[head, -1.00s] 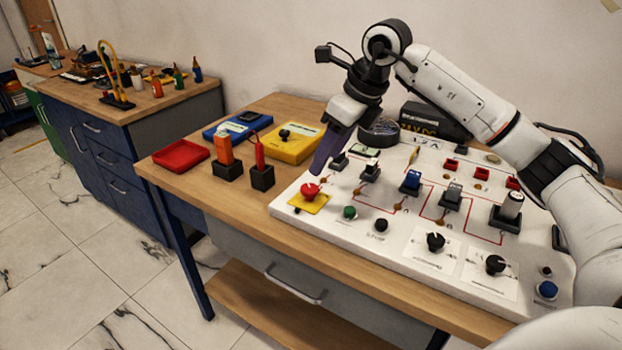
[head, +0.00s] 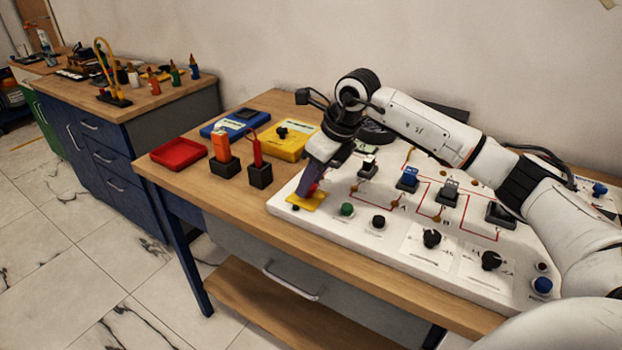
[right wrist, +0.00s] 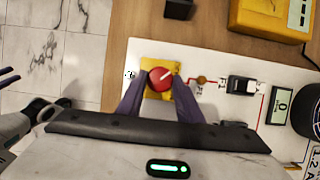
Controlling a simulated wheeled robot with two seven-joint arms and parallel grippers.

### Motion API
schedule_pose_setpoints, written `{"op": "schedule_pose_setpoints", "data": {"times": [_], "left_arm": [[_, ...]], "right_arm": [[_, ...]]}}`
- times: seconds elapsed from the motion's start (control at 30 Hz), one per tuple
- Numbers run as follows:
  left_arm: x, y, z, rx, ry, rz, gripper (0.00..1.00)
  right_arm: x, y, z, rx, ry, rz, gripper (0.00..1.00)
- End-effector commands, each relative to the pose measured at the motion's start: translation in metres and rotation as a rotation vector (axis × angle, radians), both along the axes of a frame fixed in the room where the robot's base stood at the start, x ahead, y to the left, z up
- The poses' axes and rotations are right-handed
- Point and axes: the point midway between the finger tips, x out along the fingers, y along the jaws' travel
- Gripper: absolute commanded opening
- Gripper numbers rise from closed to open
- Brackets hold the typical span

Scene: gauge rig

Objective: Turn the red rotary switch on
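The red rotary switch (right wrist: 160,78) sits on a yellow plate (head: 306,202) at the left front corner of the white panel (head: 385,243). In the right wrist view its knob shows a pale pointer line slanting to the upper right. My right gripper (head: 306,191) is down at the switch, and its purple fingers stand apart on either side of the red knob. I cannot tell whether they touch it. In the head view the fingers hide most of the knob. At the left edge of the right wrist view, purple finger parts (right wrist: 8,76) of my left gripper show, cut off by the frame.
Green (head: 347,209) and black (head: 378,222) buttons are close right of the switch. Black rotary knobs (head: 431,239) stand farther right. A black holder with a red-handled tool (head: 258,160), a yellow meter (head: 287,143) and a red tray (head: 179,154) lie left and behind.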

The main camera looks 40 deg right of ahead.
Motion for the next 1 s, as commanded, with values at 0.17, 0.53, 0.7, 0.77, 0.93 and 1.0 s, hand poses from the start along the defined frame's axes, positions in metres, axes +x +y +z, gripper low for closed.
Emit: {"op": "schedule_pose_setpoints", "data": {"times": [0.17,0.53,0.7,0.77,0.93,1.0], "left_arm": [[0.0004,-0.0001,0.0004,0.0,-0.001,0.0,0.31],[0.0013,0.0,0.0007,0.0,-0.003,0.0,0.31],[0.0022,0.0001,0.0004,0.0,-0.005,0.0,0.31],[0.0025,0.0002,-0.0001,0.0,-0.006,0.0,0.31],[0.0028,0.0003,-0.0024,0.0,-0.006,0.0,0.31],[0.0027,0.0003,-0.0036,0.0,-0.007,0.001,0.31]], "right_arm": [[0.0,0.0001,0.0004,0.0,0.0,0.0,0.1],[-0.0003,0.0014,0.0009,0.0,-0.001,-0.082,0.1],[-0.0004,0.0032,0.0008,0.001,-0.002,-0.198,0.1],[-0.0002,0.0037,0.0008,0.0,-0.003,-0.249,0.1],[-0.0001,0.0054,0.001,0.001,-0.004,-0.408,0.1],[0.0001,0.0062,0.0007,0.002,-0.004,-0.476,0.1]]}}
